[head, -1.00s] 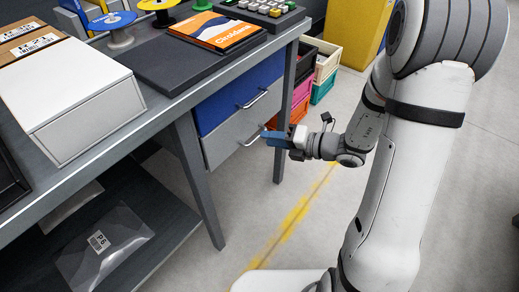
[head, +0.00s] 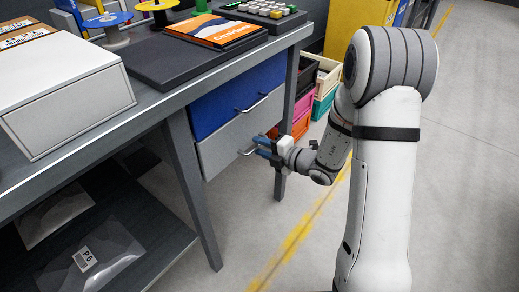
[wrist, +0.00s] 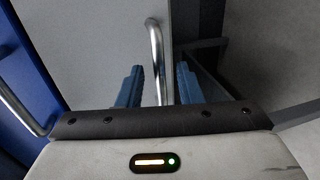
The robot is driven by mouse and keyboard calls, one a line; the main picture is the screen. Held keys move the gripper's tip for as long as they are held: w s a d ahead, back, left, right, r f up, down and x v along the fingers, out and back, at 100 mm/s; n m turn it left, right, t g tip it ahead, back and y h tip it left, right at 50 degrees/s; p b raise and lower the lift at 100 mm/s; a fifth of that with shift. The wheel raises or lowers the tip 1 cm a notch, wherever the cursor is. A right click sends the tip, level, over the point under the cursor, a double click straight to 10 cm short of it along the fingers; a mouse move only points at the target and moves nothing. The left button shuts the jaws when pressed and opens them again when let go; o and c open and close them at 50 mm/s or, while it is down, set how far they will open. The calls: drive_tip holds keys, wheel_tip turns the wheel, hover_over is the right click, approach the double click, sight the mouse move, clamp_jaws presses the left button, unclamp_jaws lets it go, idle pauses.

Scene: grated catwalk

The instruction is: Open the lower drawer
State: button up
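The lower drawer (head: 222,147) is grey and sits shut under the blue upper drawer (head: 225,103) beneath the workbench top. Its metal bar handle (head: 246,151) is partly hidden by my gripper in the head view. In the wrist view the lower drawer's front (wrist: 105,50) fills the upper middle, and its handle (wrist: 155,50) stands between my fingers. My gripper (head: 263,147) has its blue fingers apart, one on each side of the handle. In the wrist view a gap shows between the handle and each finger of my gripper (wrist: 160,85).
The workbench leg (head: 192,185) stands left of the drawers, and another leg (head: 289,100) is just right of them. Coloured crates (head: 325,85) stand behind. The floor (head: 450,190) to the right is clear.

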drive_tip(key=shift+c, duration=0.4)
clamp_jaws()
